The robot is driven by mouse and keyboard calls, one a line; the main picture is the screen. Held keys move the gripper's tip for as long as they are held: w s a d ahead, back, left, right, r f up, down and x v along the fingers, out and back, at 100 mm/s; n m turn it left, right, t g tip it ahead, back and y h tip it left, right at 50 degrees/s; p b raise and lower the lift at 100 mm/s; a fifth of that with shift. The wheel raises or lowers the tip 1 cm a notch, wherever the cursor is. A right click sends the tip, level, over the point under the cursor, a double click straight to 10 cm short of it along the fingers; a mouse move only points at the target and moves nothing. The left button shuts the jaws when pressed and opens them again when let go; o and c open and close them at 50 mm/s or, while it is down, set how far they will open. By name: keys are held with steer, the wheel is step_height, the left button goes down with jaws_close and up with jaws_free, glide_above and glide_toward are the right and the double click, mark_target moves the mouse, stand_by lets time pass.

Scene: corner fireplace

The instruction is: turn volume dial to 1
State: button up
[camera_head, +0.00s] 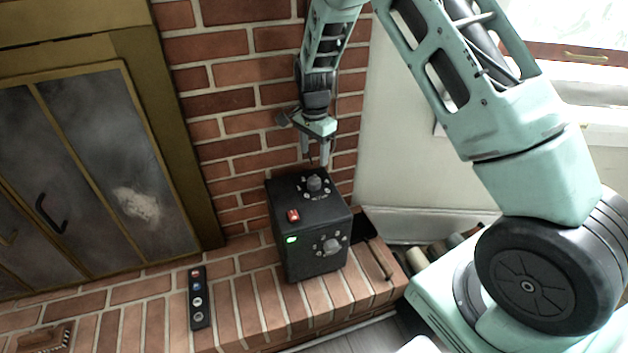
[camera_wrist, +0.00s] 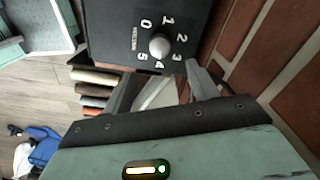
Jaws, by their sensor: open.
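A black box (camera_head: 300,235) stands on the brick ledge. It has a grey dial (camera_head: 314,183) on its top face and another dial (camera_head: 331,245) on its front face. The wrist view shows one round grey dial (camera_wrist: 159,46) ringed by the numbers 0 to 5, with a small label I cannot read. I cannot make out where this dial points. My gripper (camera_head: 315,150) is open and empty just above the top dial, fingers pointing down. In the wrist view, the fingertips (camera_wrist: 160,82) are apart, on the near side of the dial.
A red switch (camera_head: 293,215) and a green light (camera_head: 292,239) are on the box. A dark remote (camera_head: 198,298) lies on the ledge to the left. The brick wall (camera_head: 235,100) rises close behind my gripper. Logs (camera_wrist: 92,88) lie beside the box.

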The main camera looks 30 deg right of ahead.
mark_target(314, 180)
step_height(314, 180, down, 10)
steer(key=shift+r+b, duration=0.25)
steer(key=shift+b, duration=0.7)
steer(key=c, duration=1)
